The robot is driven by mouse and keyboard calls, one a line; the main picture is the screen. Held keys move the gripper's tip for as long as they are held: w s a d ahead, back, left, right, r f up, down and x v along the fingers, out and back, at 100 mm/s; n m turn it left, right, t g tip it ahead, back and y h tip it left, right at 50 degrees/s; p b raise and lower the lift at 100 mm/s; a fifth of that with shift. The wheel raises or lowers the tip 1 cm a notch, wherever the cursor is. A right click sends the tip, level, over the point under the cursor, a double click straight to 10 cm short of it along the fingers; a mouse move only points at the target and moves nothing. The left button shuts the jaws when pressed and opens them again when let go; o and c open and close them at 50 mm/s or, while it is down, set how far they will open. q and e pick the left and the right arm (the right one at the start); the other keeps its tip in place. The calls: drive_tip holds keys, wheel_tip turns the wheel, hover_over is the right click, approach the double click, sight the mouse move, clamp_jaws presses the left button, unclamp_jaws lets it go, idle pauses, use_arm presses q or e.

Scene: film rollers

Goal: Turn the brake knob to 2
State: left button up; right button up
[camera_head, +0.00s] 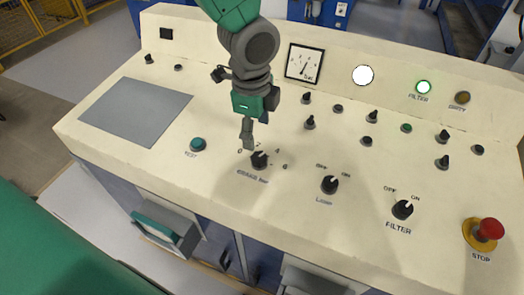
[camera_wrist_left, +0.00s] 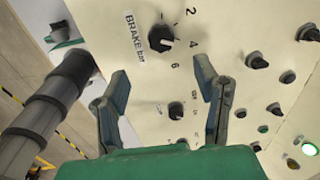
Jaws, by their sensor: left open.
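The brake knob (camera_head: 260,161) is a black rotary knob on the cream control panel, labelled BRAKE, with a scale of 0, 2, 4 and 6 around it. It also shows in the left wrist view (camera_wrist_left: 161,38). I cannot read exactly where its pointer stands. My left gripper (camera_head: 247,138) hangs just above and behind the knob and partly covers the scale in the head view. In the left wrist view the gripper (camera_wrist_left: 163,88) has its fingers spread with nothing between them, and the knob lies beyond the tips. My right gripper is out of view.
The lamp knob (camera_head: 330,185) and filter knob (camera_head: 402,209) are to the right. A red stop button (camera_head: 491,229) is at the far right. A teal button (camera_head: 198,144) is to the left. Several small knobs and a gauge (camera_head: 304,64) are behind.

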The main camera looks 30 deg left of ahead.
sight(259, 156)
use_arm(q)
drive_tip(key=f, duration=0.3)
drive_tip(key=w+f, duration=0.1)
drive_tip(key=f, duration=0.6)
drive_tip(key=shift+w+f, duration=0.2)
drive_tip(key=shift+f, duration=0.15)
drive_tip(key=c, duration=1.1)
